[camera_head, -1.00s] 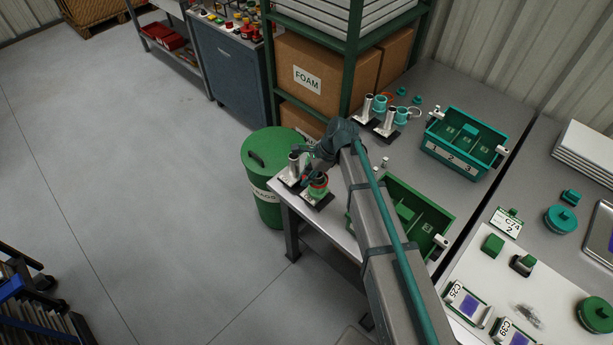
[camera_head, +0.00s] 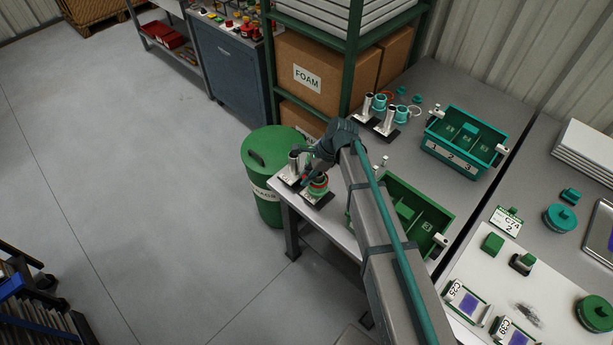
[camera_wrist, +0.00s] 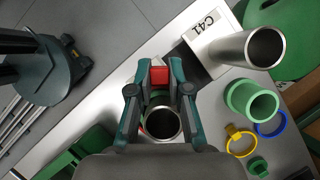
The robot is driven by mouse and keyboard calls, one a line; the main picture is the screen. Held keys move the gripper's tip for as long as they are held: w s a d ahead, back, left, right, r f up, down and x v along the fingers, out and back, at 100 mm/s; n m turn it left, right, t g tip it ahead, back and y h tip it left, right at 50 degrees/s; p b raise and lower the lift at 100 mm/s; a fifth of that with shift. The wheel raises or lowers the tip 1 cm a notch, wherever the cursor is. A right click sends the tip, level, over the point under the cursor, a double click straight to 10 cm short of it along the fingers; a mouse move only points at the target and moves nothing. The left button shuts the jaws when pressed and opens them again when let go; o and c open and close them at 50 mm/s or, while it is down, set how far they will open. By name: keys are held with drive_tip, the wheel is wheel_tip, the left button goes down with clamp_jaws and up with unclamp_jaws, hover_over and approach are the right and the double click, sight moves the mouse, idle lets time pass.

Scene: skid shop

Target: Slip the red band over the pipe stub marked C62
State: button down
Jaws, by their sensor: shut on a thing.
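My gripper (camera_wrist: 159,82) is shut on the red band (camera_wrist: 158,74), whose red block sits between the fingertips in the wrist view. A steel pipe stub (camera_wrist: 161,121) stands upright between the fingers, its dark open end facing the camera. More red shows at the pipe's left side, so the band appears to be around it; how far down it sits is hidden. No mark C62 is readable. In the head view my gripper (camera_head: 312,168) is at the bench's near left corner, with red and green showing on the stub below it.
A second steel pipe (camera_wrist: 245,50) on a plate marked C41 (camera_wrist: 209,22) stands close on the right. A green collar (camera_wrist: 250,101), yellow ring (camera_wrist: 240,139) and blue ring (camera_wrist: 271,124) lie beyond. A green open bin (camera_head: 420,205) and a green drum (camera_head: 263,195) are nearby.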

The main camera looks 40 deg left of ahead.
drive_tip(key=shift+f, duration=1)
idle(0.7)
drive_tip(key=c, duration=0.6)
unclamp_jaws()
drive_tip(key=shift+r, duration=0.1)
drive_tip(key=shift+r+p, duration=2.85)
drive_tip(key=shift+r, duration=2.6)
